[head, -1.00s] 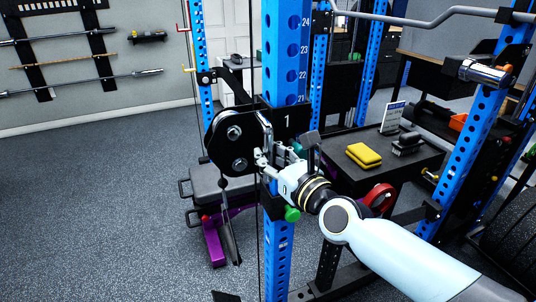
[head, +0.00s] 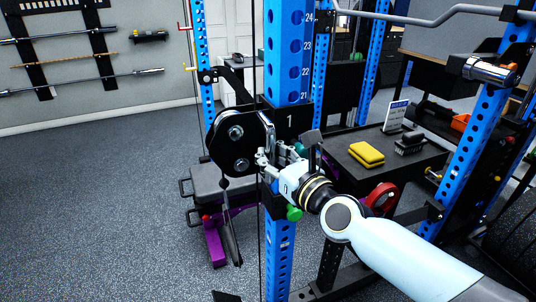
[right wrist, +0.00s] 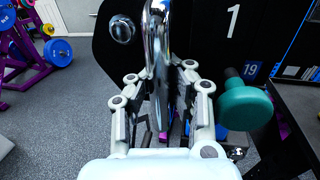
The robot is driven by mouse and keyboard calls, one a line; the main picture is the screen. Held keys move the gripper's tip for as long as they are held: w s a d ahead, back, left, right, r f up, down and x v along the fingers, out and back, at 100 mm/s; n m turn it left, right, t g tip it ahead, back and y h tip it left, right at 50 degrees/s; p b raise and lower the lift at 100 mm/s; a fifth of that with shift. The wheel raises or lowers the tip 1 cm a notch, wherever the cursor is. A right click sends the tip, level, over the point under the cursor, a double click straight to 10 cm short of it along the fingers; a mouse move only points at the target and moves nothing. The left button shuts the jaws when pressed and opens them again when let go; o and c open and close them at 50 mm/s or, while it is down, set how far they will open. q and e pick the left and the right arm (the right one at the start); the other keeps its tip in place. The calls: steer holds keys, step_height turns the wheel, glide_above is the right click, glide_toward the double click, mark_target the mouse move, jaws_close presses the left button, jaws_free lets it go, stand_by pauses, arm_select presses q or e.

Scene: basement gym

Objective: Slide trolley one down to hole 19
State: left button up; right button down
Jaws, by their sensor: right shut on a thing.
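Trolley one (head: 300,114), a black carriage marked 1, sits around the blue numbered upright (head: 290,60), just below number 21. A black pulley housing (head: 226,145) is on its left. A chrome handle (right wrist: 158,50) stands on the trolley. My right gripper (head: 268,160) is shut on this handle; in the right wrist view its fingers (right wrist: 157,100) lie on both sides of it. A green knob (right wrist: 245,106) is right of the handle in that view, with the number 19 behind it. The holes behind the trolley are hidden. My left gripper is not in view.
A black bench (head: 215,190) with a purple frame stands behind and left of the upright. A black table (head: 415,163) at right bears a yellow block (head: 366,154). A cable runs down beside the upright. The floor at left is clear.

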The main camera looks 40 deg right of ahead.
steer(key=c, duration=1.6)
jaws_free()
steer(key=shift+s+f, duration=0.15)
steer(key=shift+s, duration=0.1)
steer(key=shift+o, duration=0.7)
steer(key=shift+s, duration=0.15)
steer(key=shift+s, duration=0.15)
steer(key=s, duration=1.1)
steer(key=shift+s+a, duration=0.25)
steer(key=shift+a, duration=0.05)
